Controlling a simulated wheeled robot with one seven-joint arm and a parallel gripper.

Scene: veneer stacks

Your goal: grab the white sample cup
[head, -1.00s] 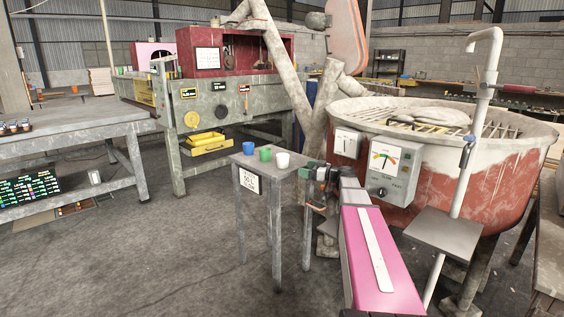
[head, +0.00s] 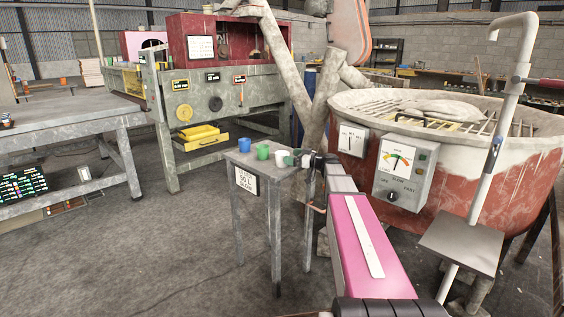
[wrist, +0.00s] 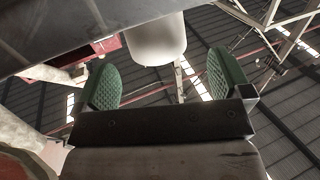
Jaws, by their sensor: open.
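The white sample cup (head: 282,158) stands upright near the right edge of a small grey table (head: 240,159). My gripper (head: 300,158) is at the cup's right, level with it and very close. In the wrist view, the white cup (wrist: 157,42) shows at the top, in line with the gap between the two green finger pads of my open gripper (wrist: 164,78). Nothing is held. I cannot tell whether the fingertips reach around the cup or touch it.
A green cup (head: 263,152) and a blue cup (head: 244,145) stand in a row left of the white one. A large red vat (head: 450,180) with a grey control box (head: 405,171) stands to the right of my arm. Open floor lies at the front left.

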